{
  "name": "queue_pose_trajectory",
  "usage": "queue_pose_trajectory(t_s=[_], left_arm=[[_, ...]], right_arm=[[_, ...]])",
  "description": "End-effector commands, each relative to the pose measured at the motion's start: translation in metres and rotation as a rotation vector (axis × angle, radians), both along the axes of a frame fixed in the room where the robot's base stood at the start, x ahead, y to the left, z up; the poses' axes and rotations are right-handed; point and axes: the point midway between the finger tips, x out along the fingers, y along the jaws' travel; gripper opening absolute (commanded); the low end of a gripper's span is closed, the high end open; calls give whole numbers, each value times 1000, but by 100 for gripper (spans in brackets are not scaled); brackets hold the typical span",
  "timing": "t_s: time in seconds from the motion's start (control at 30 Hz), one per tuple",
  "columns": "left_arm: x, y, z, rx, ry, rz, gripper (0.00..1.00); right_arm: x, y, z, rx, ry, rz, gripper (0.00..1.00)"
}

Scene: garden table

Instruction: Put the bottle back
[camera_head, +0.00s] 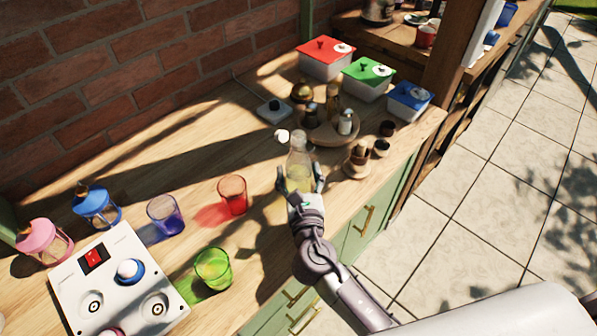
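A clear bottle (299,162) with yellowish contents stands roughly upright near the middle of the wooden counter. My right gripper (299,183) reaches in from the lower right, with one finger on each side of the bottle's lower body, and looks shut on it. The gripper hides the bottle's base, so I cannot tell whether it touches the counter. Just behind it, a round wooden tray (318,137) holds several small bottles and jars. My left gripper is not in view.
Red (233,195), blue (165,215) and green (212,268) glasses stand to the left, near a white control panel (71,283). Lidded red (325,66), green (367,86) and blue (409,106) boxes stand at the back. Small dark cups (381,147) stand right of the bottle. A brick wall (110,75) bounds the counter.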

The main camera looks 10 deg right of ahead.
Motion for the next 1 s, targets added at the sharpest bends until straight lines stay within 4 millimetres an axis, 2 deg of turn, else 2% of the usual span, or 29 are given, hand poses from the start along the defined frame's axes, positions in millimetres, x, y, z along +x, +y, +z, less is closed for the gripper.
queue_pose_trajectory(t_s=[0.37,0.47,0.8,1.0], left_arm=[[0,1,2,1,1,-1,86],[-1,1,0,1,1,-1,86],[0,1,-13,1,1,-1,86],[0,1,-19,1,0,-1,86]], right_arm=[[0,0,3,0,0,0,81],[-8,1,1,0,2,1,81],[-78,7,-1,1,3,1,81],[-109,10,1,0,1,1,81]])
